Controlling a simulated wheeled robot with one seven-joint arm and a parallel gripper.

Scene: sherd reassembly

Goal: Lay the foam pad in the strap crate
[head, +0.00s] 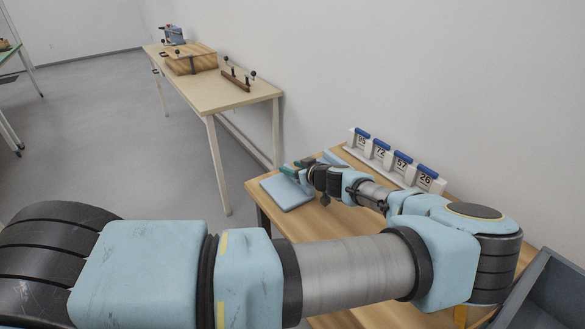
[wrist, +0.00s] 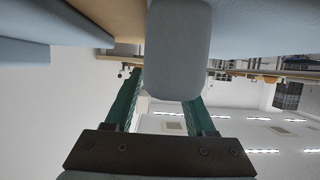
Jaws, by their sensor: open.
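My gripper (head: 297,169) is over the far left end of the near table, above and beside a flat pale blue slab (head: 287,193) that looks like foam. In the wrist view, my gripper (wrist: 165,88) has its two green fingers apart. A rounded grey-blue block (wrist: 178,50) shows between them, overlapping the right finger; I cannot tell whether it touches either finger or whether it is the foam pad. Another pale blue piece (head: 333,158) lies just beyond the gripper. I cannot identify the strap crate for certain.
A rack of numbered tags (head: 393,161) stands along the wall side of the near table (head: 325,226). A grey open container (head: 548,292) is at the lower right, partly cut off. A farther table (head: 205,92) holds a wooden box (head: 190,62) and a knobbed wooden bar (head: 238,77).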

